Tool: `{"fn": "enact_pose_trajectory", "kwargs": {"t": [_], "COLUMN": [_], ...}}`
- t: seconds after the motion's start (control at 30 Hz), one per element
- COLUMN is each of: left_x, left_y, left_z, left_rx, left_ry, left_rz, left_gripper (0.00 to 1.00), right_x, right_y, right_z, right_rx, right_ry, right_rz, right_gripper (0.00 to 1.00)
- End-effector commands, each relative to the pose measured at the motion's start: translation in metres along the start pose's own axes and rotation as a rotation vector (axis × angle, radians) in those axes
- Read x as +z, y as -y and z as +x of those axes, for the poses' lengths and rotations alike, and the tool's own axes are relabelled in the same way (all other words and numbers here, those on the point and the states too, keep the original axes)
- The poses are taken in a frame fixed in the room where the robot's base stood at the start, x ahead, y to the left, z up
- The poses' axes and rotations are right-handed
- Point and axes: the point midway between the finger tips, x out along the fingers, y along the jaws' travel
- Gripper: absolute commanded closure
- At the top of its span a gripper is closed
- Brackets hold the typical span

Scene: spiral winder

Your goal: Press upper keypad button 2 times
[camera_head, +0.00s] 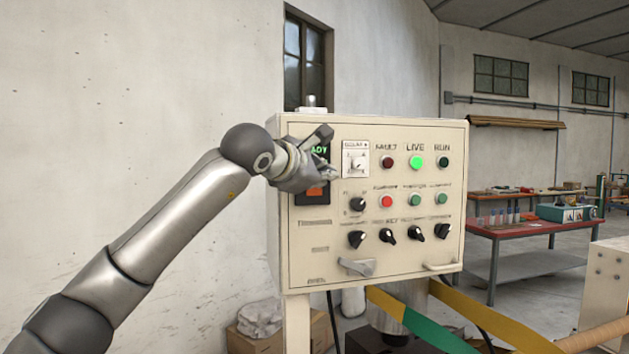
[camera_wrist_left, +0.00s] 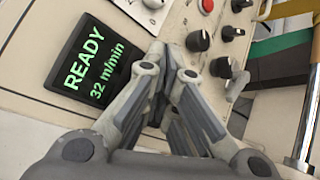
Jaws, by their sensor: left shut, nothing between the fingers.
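The cream control panel (camera_head: 405,262) stands in front of me. Its dark display (camera_wrist_left: 88,62) reads "READY 32 m/min" in green in the left wrist view; in the head view my gripper covers most of it. Below the display, a dark keypad unit with an orange patch (camera_head: 314,192) shows partly under my gripper. I cannot make out its separate buttons, and the wrist view hides it behind the fingers. My left gripper (camera_head: 331,174) is shut and empty, close in front of the panel's left part. In the wrist view its fingertips (camera_wrist_left: 169,58) are together beside the display. I cannot tell whether they touch.
Right of my gripper are a selector switch (camera_head: 355,161), a lit green LIVE lamp (camera_head: 416,162), a red button (camera_head: 386,201) and several black knobs. A handle (camera_head: 357,267) sticks out at the panel's bottom. A red-topped workbench (camera_head: 520,229) stands farther right.

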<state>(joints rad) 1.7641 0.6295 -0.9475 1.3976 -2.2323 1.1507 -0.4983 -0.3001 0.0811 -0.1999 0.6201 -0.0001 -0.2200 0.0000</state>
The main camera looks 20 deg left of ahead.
Motion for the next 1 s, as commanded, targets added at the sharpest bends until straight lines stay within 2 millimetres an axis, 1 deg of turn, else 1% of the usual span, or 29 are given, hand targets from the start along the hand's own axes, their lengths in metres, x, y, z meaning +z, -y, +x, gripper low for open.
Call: {"fn": "enact_pose_trajectory", "kwargs": {"t": [0.2,0.43,0.6,1.0], "left_x": [0.009,0.021,0.025,0.025], "left_y": [0.013,0.023,0.025,0.025], "left_z": [-0.013,-0.029,-0.034,-0.034], "left_rx": [0.001,0.001,0.000,0.000], "left_ry": [0.004,0.004,0.001,0.001], "left_rz": [0.003,0.002,0.001,0.001], "left_gripper": [1.00,1.00,1.00,1.00], "right_x": [0.001,0.002,0.003,0.003], "right_y": [0.001,0.002,0.002,0.002], "right_z": [0.017,0.030,0.032,0.031], "right_rx": [-0.001,-0.002,-0.002,-0.002], "right_ry": [0.000,0.000,0.000,0.000], "right_rz": [0.000,0.001,0.001,0.001], "right_gripper": [0.51,0.51,0.51,0.51]}}
